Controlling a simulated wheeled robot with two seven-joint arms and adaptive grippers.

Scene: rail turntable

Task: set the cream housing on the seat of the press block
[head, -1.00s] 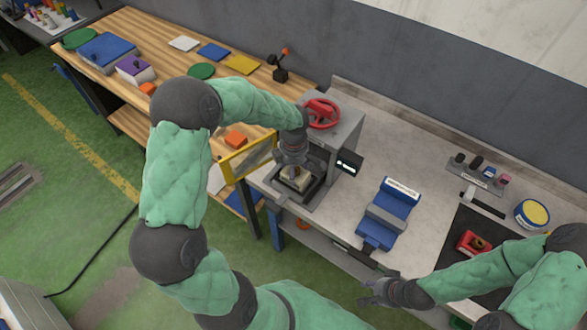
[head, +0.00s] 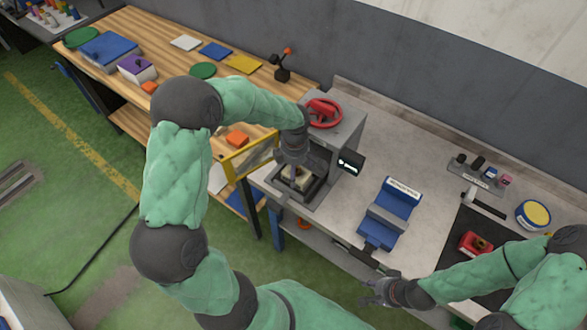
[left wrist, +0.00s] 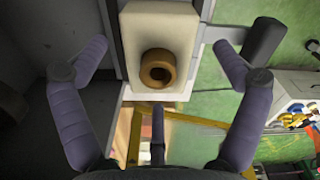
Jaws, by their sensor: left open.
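The cream housing (head: 305,175) sits in the dark seat of the grey press block (head: 347,130), below the red handwheel (head: 323,112). In the left wrist view the housing (left wrist: 160,28) is a pale block with a brown ring (left wrist: 158,68) on it. My left gripper (head: 291,172) is over the housing in the head view. Its purple fingers (left wrist: 158,70) are spread on both sides of the housing, with gaps between them and it. The wrist hides part of the seat in the head view. My right gripper (head: 368,292) is open and empty near the bench's front edge.
A yellow-framed panel (head: 250,158) stands at the press's left. A blue fixture (head: 390,213) lies on the grey bench to its right. A red part (head: 475,243) and a blue-yellow tin (head: 533,214) are farther right. Bare bench lies between press and fixture.

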